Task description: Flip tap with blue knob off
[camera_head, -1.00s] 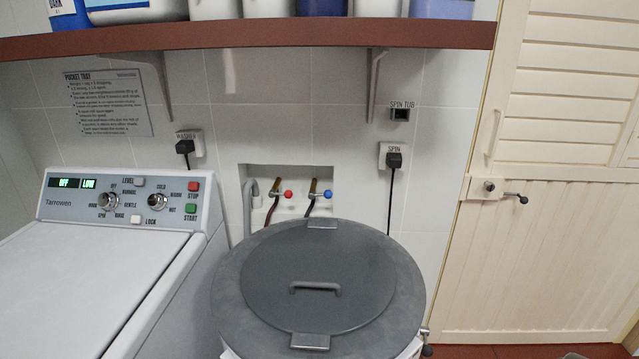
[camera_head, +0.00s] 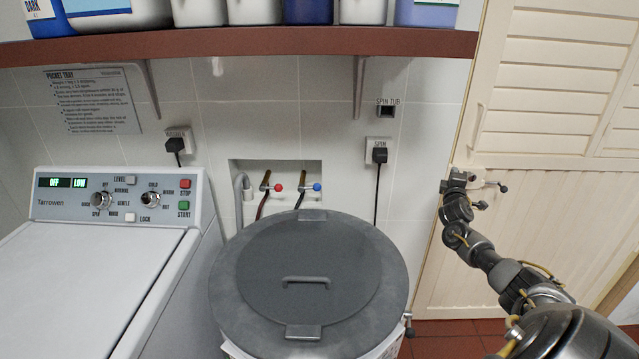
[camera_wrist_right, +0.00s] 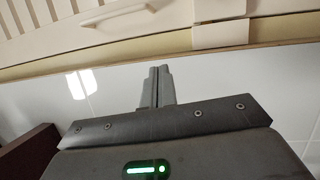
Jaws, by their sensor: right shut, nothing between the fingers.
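The tap with the blue knob (camera_head: 317,187) sits in the wall recess, above the far edge of the grey spin tub lid. A tap with a red knob (camera_head: 278,187) is just left of it. My right gripper (camera_head: 447,183) is raised in front of the cream door's edge, to the right of the recess and well apart from both taps. In the right wrist view, its fingers (camera_wrist_right: 160,86) are together with nothing between them, in front of white tiled wall. My left gripper is not in view.
The spin tub (camera_head: 310,270) stands in front of the recess. The washing machine (camera_head: 100,270) is at left. A brown shelf (camera_head: 240,47) with bottles runs overhead. A black cord (camera_head: 377,195) hangs right of the recess. The door latch (camera_head: 490,182) is beside my right gripper.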

